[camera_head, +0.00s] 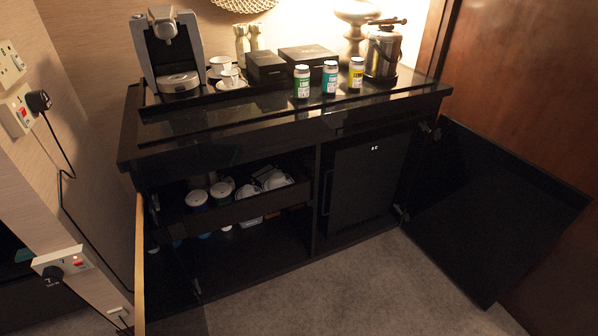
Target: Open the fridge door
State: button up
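The fridge door (362,185) is a dark panel inside the right compartment of the black cabinet. It looks shut. Small white marks show near its top right. A thin vertical handle (327,192) runs along its left edge, beside the divider between the compartments. The black cabinet door (490,212) in front of the fridge compartment is swung wide open to the right. My gripper is not in view.
The cabinet top (250,117) holds a coffee machine (172,55), cups, dark boxes, three small cans and a metal pot (382,55). The left compartment is open, with a drawer (245,208) of cups and jars. Grey carpet (350,285) in front is clear.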

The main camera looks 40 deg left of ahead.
aim_at(364, 174)
jog(key=u, duration=0.45)
jog(key=i, duration=1.25)
jog(key=u, duration=0.5)
